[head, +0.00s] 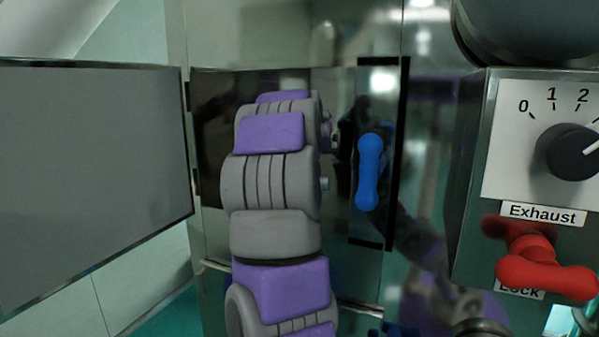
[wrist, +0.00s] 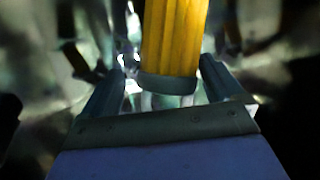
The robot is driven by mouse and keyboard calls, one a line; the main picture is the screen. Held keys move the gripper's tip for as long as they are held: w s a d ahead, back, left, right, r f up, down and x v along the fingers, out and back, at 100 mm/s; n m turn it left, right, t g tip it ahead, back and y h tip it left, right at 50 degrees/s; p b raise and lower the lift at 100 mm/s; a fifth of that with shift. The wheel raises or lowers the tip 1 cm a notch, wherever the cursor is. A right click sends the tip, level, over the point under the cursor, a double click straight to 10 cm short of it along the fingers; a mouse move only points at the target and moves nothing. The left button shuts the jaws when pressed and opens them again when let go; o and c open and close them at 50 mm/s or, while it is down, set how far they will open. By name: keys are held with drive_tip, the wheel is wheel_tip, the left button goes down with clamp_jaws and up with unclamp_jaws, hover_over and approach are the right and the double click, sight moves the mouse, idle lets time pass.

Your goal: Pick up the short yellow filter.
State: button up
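The yellow filter (wrist: 174,40) shows in the wrist view as a ribbed yellow cylinder with a dark grey end rim, reaching out of the top of the picture. My gripper (wrist: 162,72) is open, with one dark finger on each side of the filter's grey end. A narrow gap seems to show at the left finger; contact at the right finger is hard to tell. In the head view my grey and purple arm reaches into a dark opening in the machine. It hides the gripper and the filter there.
A grey door (head: 90,185) stands open left of the opening. A blue handle (head: 369,172) is close right of my arm. Further right are a red handle (head: 545,272) and a black dial (head: 575,152). The compartment walls are shiny and close around the gripper.

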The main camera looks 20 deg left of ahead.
drive_tip(key=shift+d, duration=0.4)
drive_tip(key=shift+c, duration=1.4)
drive_tip(key=a, duration=0.2)
drive_tip(key=a+f, duration=0.1)
drive_tip(key=a, duration=0.2)
drive_tip(key=shift+s+a, duration=0.2)
drive_tip(key=shift+a, duration=0.05)
drive_tip(key=c, duration=0.4)
drive_tip(key=shift+a+f, duration=0.1)
drive_tip(key=shift+a, duration=0.25)
drive_tip(key=shift+c, duration=1.7)
drive_tip(key=d, duration=0.3)
drive_tip(key=shift+d, duration=0.15)
drive_tip(key=c, duration=0.5)
drive_tip(key=shift+o, duration=0.2)
drive_tip(key=shift+a+r, duration=0.2)
drive_tip(key=shift+a, duration=0.05)
